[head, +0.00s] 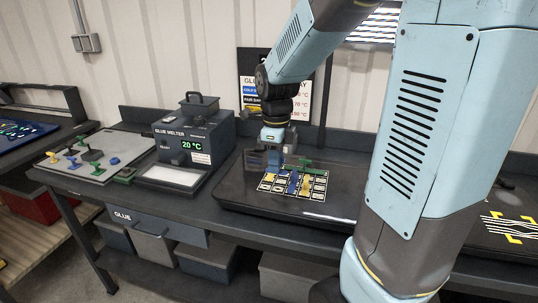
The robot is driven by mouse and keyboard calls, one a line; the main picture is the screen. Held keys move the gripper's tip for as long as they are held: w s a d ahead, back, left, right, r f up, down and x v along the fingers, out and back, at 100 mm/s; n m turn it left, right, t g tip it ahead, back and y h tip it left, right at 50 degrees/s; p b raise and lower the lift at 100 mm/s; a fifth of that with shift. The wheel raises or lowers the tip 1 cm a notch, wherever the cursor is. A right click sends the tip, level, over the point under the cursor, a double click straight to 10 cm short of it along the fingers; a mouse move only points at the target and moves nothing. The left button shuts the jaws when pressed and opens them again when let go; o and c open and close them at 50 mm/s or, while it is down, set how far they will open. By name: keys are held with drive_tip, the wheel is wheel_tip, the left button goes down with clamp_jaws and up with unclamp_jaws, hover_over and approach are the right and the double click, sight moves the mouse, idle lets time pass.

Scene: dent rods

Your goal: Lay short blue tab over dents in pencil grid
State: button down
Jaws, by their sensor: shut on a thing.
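My gripper (274,165) points down over the back left of a black panel (235,190), at the far edge of the pencil grid (322,187). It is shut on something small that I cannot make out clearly. The grid has light lines, with blue pieces (293,183) down its middle and yellow ones (268,183) in other cells. A green piece (308,167) lies along the grid's far side. Dents are too small to tell. Which blue piece is the short blue tab, I cannot tell.
A glue melter (195,138) reading 20 °C stands left of the panel. Further left, a grey board (120,150) holds several yellow, green, blue and dark tools. My arm hides the bench right of the grid. A striped plate (508,228) shows at far right.

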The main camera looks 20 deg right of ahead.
drive_tip(key=shift+d, duration=0.3)
drive_tip(key=shift+w+f, duration=0.1)
drive_tip(key=shift+w, duration=0.2)
hover_over(271, 188)
drive_tip(key=f, duration=0.2)
drive_tip(key=shift+w+f, duration=0.2)
drive_tip(key=shift+f, duration=2.9)
drive_tip(key=shift+s+f, duration=0.1)
drive_tip(key=shift+f, duration=0.3)
drive_tip(key=c, duration=1)
unclamp_jaws()
wheel_tip(271, 188, up, 14)
